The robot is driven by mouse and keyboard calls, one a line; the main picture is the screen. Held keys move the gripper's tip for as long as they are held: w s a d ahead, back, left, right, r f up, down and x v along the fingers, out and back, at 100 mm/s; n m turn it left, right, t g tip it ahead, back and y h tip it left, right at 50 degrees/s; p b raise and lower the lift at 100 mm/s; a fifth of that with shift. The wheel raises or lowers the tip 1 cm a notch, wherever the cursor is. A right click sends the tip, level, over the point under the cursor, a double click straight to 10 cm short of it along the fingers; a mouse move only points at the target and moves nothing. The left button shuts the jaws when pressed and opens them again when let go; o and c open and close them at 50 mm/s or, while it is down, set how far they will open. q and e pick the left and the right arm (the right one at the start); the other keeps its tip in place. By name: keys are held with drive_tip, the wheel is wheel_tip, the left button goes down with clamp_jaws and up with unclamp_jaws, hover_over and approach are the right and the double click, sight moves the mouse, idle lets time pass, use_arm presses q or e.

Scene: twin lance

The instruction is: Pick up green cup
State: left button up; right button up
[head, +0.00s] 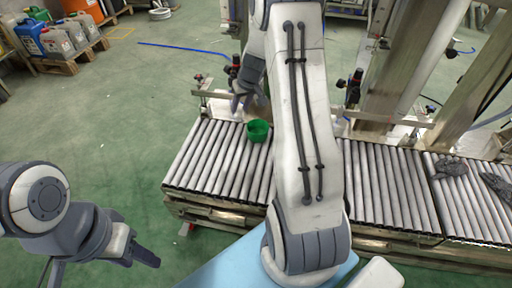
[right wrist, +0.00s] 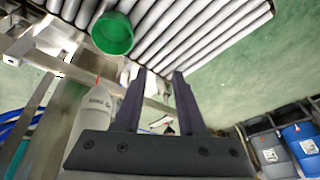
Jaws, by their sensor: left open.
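The green cup (head: 258,131) stands on the roller conveyor near its far edge, left of my right arm in the head view. In the right wrist view the cup (right wrist: 112,33) is at the upper left, beyond and left of the fingertips. My right gripper (head: 240,103) is just behind and left of the cup in the head view, partly hidden by the arm. Its two fingers (right wrist: 159,73) are apart with nothing between them. My left gripper (head: 147,258) is open and empty over the floor at the lower left, far from the cup.
The roller conveyor (head: 205,160) has bare rollers around the cup. Dark grey lumps (head: 452,166) lie on its right part. Metal posts (head: 400,70) rise behind it. A white bottle (right wrist: 92,112) shows near the right gripper. Green floor (head: 110,120) lies open at left.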

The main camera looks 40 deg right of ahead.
drive_tip(key=m+h+b, duration=0.1)
drive_tip(key=m+b, duration=0.1)
drive_tip(key=b, duration=0.2)
approach(258, 131)
drive_tip(key=s+d+r, duration=0.2)
drive_tip(key=s+r, duration=0.1)
drive_tip(key=s, duration=0.2)
drive_tip(key=shift+w+r+b+x, duration=0.15)
drive_tip(key=shift+b+x, duration=0.4)
drive_tip(key=shift+x, duration=1.05)
drive_tip(key=shift+w+b+x, duration=0.25)
drive_tip(key=shift+b+x, duration=0.35)
drive_tip(key=shift+x, duration=1.05)
drive_tip(key=shift+w+r+b+x, duration=0.15)
drive_tip(key=shift+b+x, duration=0.4)
drive_tip(key=shift+x, duration=1.05)
use_arm(q)
wheel_tip(258, 131, down, 10)
drive_tip(key=shift+r, duration=0.25)
use_arm(e)
drive_tip(key=shift+f, duration=0.1)
